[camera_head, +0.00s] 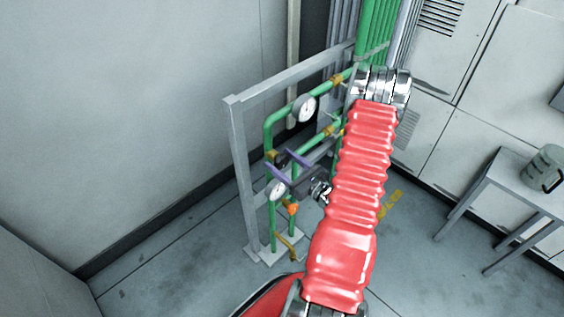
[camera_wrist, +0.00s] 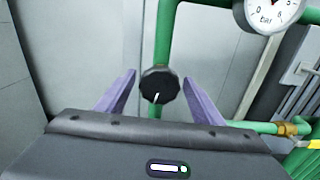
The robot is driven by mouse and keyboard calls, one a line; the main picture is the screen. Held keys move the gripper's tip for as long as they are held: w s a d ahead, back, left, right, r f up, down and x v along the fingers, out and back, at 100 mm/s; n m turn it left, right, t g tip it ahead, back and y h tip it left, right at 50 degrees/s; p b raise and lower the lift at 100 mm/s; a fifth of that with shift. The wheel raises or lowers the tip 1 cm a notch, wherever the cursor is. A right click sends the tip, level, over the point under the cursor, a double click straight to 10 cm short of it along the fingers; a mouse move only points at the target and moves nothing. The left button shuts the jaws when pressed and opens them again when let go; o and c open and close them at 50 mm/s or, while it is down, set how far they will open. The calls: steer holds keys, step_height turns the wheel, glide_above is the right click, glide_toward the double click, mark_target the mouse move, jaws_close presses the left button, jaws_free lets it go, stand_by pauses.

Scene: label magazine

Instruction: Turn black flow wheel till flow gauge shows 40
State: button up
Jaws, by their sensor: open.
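A black wheel (camera_wrist: 159,85) with a white mark sits on a green pipe in the wrist view. The mark points down and slightly left. My gripper (camera_wrist: 159,77) is open, with its purple fingers on either side of the wheel and a gap at each side. In the head view my gripper (camera_head: 286,165) is at the pipe frame, and I cannot make out the wheel there. The head view shows an upper gauge (camera_head: 305,109) and a lower gauge (camera_head: 277,190), readings too small to tell.
Green pipes (camera_head: 269,135) with brass fittings run on a grey metal frame (camera_head: 238,150). A valve with an orange part (camera_head: 292,208) is low on the pipes. A grey table (camera_head: 520,185) with a pot (camera_head: 545,167) stands at the right. The floor left of the frame is clear.

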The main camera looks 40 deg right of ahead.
steer(key=shift+c, duration=0.2)
steer(key=c, duration=1)
steer(key=shift+m, duration=0.4)
steer(key=m, duration=0.3)
steer(key=shift+d, duration=0.1)
steer(key=shift+m, duration=2.5)
steer(key=o, duration=1)
